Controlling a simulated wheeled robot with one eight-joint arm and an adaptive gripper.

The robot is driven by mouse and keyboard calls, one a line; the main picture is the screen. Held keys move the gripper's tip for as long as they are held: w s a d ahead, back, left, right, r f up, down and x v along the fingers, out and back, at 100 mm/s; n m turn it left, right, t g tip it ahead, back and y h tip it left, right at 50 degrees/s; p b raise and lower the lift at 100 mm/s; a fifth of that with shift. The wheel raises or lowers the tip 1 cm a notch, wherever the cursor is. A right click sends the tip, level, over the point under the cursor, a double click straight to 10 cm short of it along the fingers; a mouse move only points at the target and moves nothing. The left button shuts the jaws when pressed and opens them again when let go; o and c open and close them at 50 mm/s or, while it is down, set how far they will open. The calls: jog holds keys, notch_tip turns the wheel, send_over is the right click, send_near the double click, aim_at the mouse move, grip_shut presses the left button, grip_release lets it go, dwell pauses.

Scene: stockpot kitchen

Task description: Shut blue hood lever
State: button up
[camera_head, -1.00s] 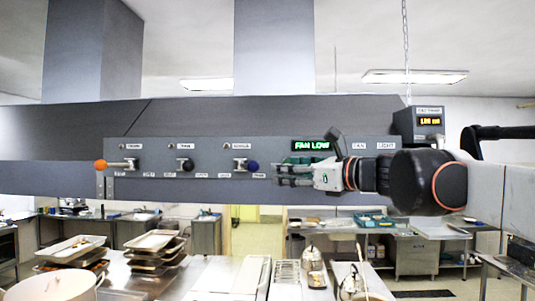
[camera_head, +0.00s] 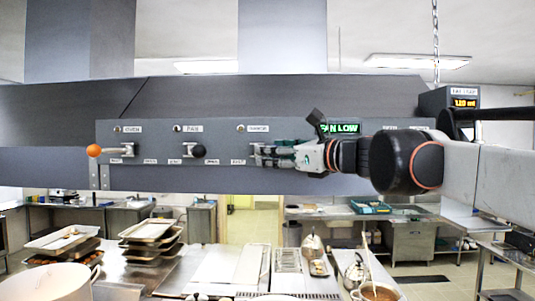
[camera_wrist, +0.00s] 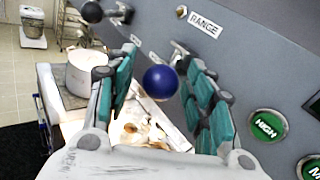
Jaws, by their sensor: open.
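The blue hood lever's round blue knob (camera_wrist: 160,82) is in the wrist view, between the fingers of my gripper (camera_wrist: 154,92). Its metal stem runs back to the grey hood panel below a RANGE label. Gaps show between the knob and the teal finger pads, so my gripper is open around it, not clamped. In the head view my gripper (camera_head: 258,156) is at the right end of the lever row and its fingers hide the blue knob.
On the hood panel (camera_head: 225,180), a black-knobbed lever (camera_head: 198,150) and an orange-knobbed lever (camera_head: 94,150) are to the left. A green display (camera_head: 337,128) is partly covered by my gripper. Green HIGH button (camera_wrist: 267,126) is at right. Trays (camera_head: 150,230) and a pot (camera_head: 48,281) stand below.

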jog(key=shift+a, duration=0.1)
jog(key=shift+s+r, duration=0.1)
jog(key=shift+s, duration=0.05)
jog(key=shift+d, duration=0.2)
jog(key=shift+c, duration=1.1)
jog(key=shift+a, duration=0.1)
grip_shut()
